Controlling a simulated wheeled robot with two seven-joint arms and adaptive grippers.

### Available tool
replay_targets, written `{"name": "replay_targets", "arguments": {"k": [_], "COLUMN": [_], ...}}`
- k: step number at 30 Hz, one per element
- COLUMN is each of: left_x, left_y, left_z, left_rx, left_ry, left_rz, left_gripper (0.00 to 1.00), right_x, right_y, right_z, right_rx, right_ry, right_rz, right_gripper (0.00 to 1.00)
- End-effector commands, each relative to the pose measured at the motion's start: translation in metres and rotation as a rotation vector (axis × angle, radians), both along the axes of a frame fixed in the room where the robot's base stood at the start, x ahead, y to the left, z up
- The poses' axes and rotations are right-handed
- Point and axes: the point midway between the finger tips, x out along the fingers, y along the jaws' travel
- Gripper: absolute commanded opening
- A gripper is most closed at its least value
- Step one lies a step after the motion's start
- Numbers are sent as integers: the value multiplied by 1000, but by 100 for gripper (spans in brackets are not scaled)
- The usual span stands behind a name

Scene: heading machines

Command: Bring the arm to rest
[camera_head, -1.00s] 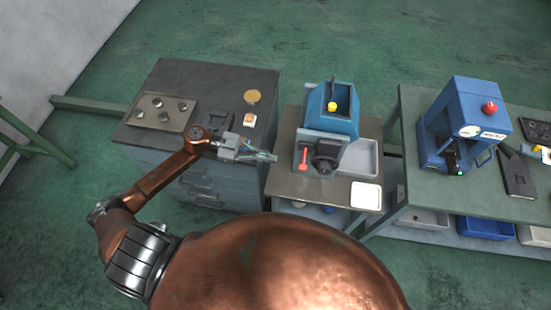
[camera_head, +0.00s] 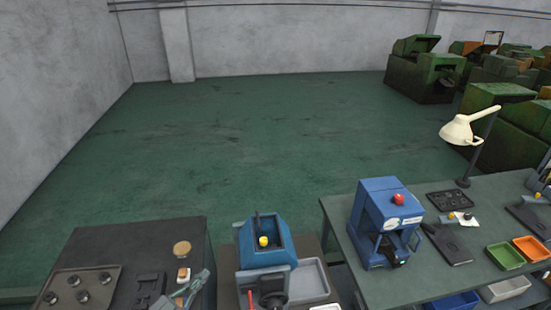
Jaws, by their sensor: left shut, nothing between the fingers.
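My left gripper (camera_head: 198,283) shows at the bottom edge, over the front right part of the dark grey cabinet top (camera_head: 135,245). Its fingers are shut with nothing between them and point up and to the right. They appear just beside a small orange and white block (camera_head: 183,275); I cannot tell how high above the top they are. The rest of the left arm is below the picture. My right gripper is not in view.
A tray with dark knobs (camera_head: 80,289) and a brass disc (camera_head: 181,248) lie on the cabinet. A blue machine (camera_head: 265,242) stands right of the gripper. Farther right, a bench (camera_head: 400,285) carries a blue press (camera_head: 384,222) and a lamp (camera_head: 462,129). Open green floor (camera_head: 250,150) lies behind.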

Motion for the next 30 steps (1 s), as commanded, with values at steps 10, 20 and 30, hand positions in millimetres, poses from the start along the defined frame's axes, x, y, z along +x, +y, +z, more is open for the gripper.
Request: {"name": "replay_targets", "arguments": {"k": [10,20,30], "left_x": [-47,-177,-267], "left_y": [124,145,124], "left_z": [-81,-173,-202], "left_rx": [3,110,177], "left_ry": [387,912,1216], "left_rz": [652,808,752], "left_gripper": [0,0,0], "right_x": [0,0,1], "right_y": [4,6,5], "right_z": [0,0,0], "right_rx": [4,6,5], "right_ry": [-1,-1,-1], "right_rz": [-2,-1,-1], "right_gripper": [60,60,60]}}
